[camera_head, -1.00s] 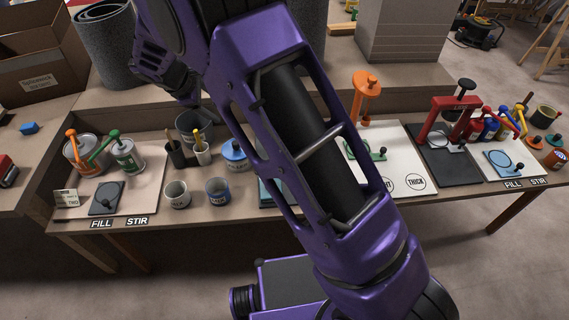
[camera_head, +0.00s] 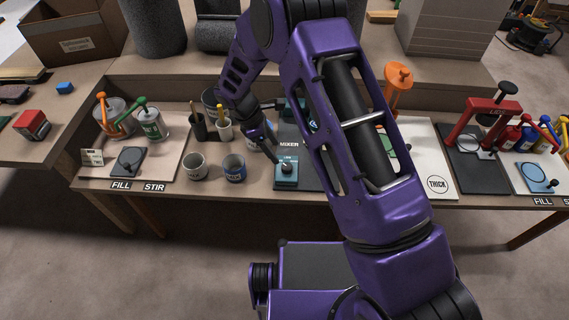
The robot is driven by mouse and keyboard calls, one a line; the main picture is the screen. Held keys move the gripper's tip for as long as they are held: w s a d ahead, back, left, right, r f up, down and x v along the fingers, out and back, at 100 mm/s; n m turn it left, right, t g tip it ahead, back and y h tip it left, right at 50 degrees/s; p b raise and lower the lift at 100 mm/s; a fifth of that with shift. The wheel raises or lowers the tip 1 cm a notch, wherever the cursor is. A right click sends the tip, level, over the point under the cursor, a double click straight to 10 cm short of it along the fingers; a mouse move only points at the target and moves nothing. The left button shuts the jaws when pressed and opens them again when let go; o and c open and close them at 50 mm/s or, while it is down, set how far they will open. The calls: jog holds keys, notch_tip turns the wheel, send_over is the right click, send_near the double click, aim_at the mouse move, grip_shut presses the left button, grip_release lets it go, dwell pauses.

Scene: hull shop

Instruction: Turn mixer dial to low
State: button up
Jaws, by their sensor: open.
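The mixer (camera_head: 285,182) is a teal unit with a white "MIXER" label, on a dark base near the front edge of the bench, just left of my arm. Its small dark dial (camera_head: 287,168) is on the front part. My gripper (camera_head: 274,150) is above and just left of the dial, fingers pointing down toward it. The jaws are open and hold nothing that I can see. Whether a finger touches the dial I cannot tell. The dial's setting is too small to read. My arm hides the mixer's right side.
An orange press (camera_head: 398,85) and a red press (camera_head: 484,118) stand to the right.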

aim_at(286, 166)
jog(key=x, duration=0.8)
jog(key=shift+d+f+b, duration=0.1)
jog(key=shift+f+b, duration=0.15)
jog(key=shift+b, duration=0.05)
grip_shut()
